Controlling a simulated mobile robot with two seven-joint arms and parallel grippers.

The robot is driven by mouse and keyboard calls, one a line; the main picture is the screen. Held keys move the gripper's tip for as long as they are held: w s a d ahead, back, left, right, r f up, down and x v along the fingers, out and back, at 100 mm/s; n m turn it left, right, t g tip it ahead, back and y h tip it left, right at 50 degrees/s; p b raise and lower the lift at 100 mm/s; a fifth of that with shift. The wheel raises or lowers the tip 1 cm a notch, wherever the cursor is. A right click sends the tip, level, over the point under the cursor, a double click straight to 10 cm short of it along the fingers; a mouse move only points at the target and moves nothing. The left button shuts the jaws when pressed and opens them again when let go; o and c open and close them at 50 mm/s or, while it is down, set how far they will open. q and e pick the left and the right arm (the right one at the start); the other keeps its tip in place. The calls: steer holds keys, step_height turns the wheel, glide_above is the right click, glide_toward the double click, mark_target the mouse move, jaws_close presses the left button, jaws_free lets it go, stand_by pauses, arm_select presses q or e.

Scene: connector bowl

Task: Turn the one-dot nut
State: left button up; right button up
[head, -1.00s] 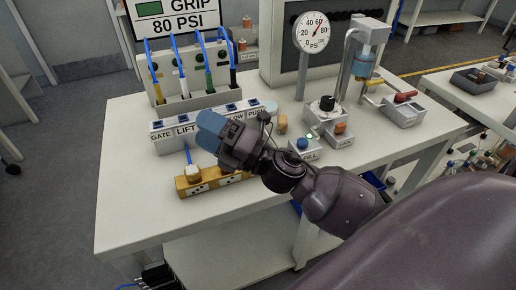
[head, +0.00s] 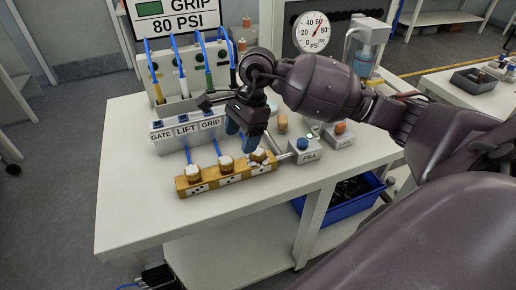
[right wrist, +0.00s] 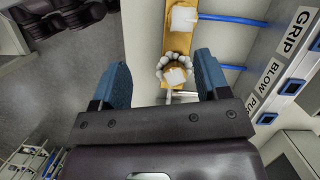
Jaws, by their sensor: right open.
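A yellow block (head: 205,187) on the table carries three pale nuts in a row: left (head: 193,173), middle (head: 226,163) and right (head: 259,155). Dark dot marks show on the block's front, too small to count, so I cannot tell which nut is the one-dot one. My right gripper (head: 241,138) points down above the right end of the block, open and empty. In the right wrist view, a nut with a knobbly ring (right wrist: 176,77) lies between the blue fingers (right wrist: 160,78), apart from them; another nut (right wrist: 183,18) is beyond it. My left gripper is not seen.
A labelled grey box (head: 188,133) stands close behind the block, with blue hoses to it. The FILL button box (head: 305,152) is just right of the block. A pressure gauge (head: 312,32) stands at the back. The table's front left (head: 135,210) is clear.

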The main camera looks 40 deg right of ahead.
mark_target(258, 151)
steer(key=w+d+r+h, duration=0.1)
steer(key=d+r+h, duration=0.15)
steer(key=d, duration=0.35)
steer(key=shift+h, duration=0.45)
steer(key=f, duration=1.1)
steer(key=shift+a, duration=0.2)
steer(key=c, duration=0.9)
